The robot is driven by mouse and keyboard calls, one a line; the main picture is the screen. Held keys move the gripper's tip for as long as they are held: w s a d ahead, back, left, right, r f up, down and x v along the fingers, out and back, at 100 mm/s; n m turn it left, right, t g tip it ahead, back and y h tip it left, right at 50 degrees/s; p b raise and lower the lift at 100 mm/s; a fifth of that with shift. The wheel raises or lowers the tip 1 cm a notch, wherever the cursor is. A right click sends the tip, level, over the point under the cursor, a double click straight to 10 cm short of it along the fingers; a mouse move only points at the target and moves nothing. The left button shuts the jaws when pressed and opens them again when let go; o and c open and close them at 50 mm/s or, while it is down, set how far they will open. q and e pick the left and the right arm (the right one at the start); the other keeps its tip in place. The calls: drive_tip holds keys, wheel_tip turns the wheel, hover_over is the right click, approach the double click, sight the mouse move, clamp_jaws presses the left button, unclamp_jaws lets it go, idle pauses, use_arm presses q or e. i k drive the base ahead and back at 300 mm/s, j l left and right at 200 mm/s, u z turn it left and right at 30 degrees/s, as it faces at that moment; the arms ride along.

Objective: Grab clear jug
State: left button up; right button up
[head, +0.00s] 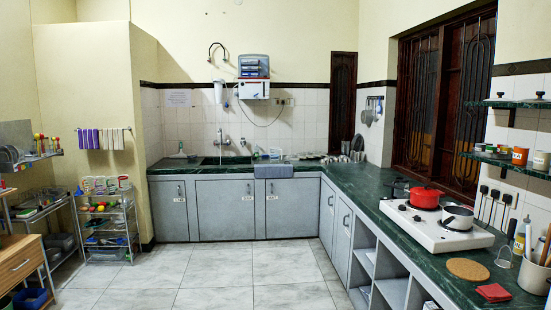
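A small, pale, see-through container (274,153) stands on the far green counter, below the wall-mounted water purifier (254,90). It may be the clear jug, but it is too small here to tell its shape or handle. Neither of my grippers shows in the head view.
The tiled floor (210,275) is open up to the grey cabinets (225,210). A shelf rack (108,225) stands at left, near a wooden drawer unit (20,262).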

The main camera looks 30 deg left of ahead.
sight(274, 152)
drive_tip(key=i+j+u, duration=0.3)
drive_tip(key=i+j, duration=0.2)
drive_tip(key=i+j+u, duration=0.35)
drive_tip(key=i, duration=0.25)
drive_tip(key=i+j+u, duration=0.15)
drive_tip(key=i+u, duration=0.15)
drive_tip(key=i, duration=0.35)
drive_tip(key=i+u, duration=0.3)
drive_tip(key=i, duration=1.3)
drive_tip(key=i+j, duration=0.1)
drive_tip(key=i, duration=0.85)
drive_tip(key=i+z, duration=0.1)
drive_tip(key=i, duration=0.9)
drive_tip(key=i+j, duration=0.2)
drive_tip(key=i, duration=0.75)
